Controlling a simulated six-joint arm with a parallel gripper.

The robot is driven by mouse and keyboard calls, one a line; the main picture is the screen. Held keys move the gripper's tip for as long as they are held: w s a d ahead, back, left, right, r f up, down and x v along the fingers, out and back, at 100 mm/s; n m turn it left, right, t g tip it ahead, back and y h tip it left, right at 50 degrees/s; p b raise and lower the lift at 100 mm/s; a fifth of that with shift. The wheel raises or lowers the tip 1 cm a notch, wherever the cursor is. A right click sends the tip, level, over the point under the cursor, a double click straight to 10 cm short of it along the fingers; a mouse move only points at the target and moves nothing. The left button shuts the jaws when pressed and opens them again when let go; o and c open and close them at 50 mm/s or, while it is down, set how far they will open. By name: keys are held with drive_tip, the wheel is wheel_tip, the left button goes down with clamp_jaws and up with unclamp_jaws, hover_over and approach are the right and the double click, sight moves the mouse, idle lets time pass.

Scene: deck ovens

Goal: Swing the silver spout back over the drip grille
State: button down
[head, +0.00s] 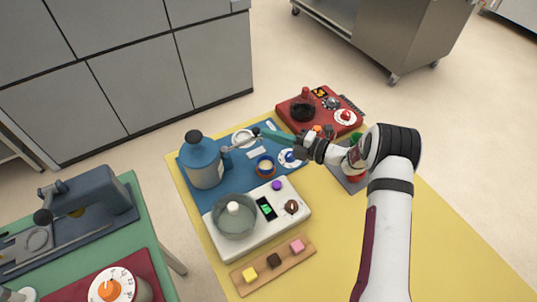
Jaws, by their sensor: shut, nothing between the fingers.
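A blue urn (203,168) with a black lid knob stands at the left of a blue board on the yellow table. The silver spout (240,146) appears as a thin pale piece running right from the urn's side toward my fingertips. A round pale plate (242,137) lies behind the spout; whether this is the drip grille is too small to tell.
A small cup (265,166) and a white dial with a blue knob (290,157) sit right of the urn. A white scale with a bowl (234,219) is in front. A red unit (303,107) stands behind. Open yellow table lies front right.

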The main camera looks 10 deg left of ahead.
drive_tip(key=w+d+v, duration=0.1)
drive_tip(key=w+v, duration=0.2)
drive_tip(key=v, duration=1)
drive_tip(key=s+a+r+n+g+h, duration=0.2)
drive_tip(key=s+r+n+g+h, duration=0.1)
drive_tip(key=s+r+n, duration=0.55)
drive_tip(key=s+a+r+n+g+h, duration=0.1)
drive_tip(key=s+r+n+g+h, duration=0.3)
drive_tip(key=s+n, duration=0.65)
drive_tip(key=s+d+n+t+h, duration=0.1)
drive_tip(key=s+d+n+h, duration=0.2)
drive_tip(key=s+n, duration=0.4)
drive_tip(key=s+d+n+t+h, duration=0.2)
drive_tip(key=s+d+n+h, duration=0.2)
drive_tip(key=s+d+n, duration=0.2)
drive_tip(key=s+n, duration=0.2)
drive_tip(key=s, duration=0.2)
drive_tip(key=shift+s+f+n+h, duration=0.3)
drive_tip(key=shift+s+f, duration=0.05)
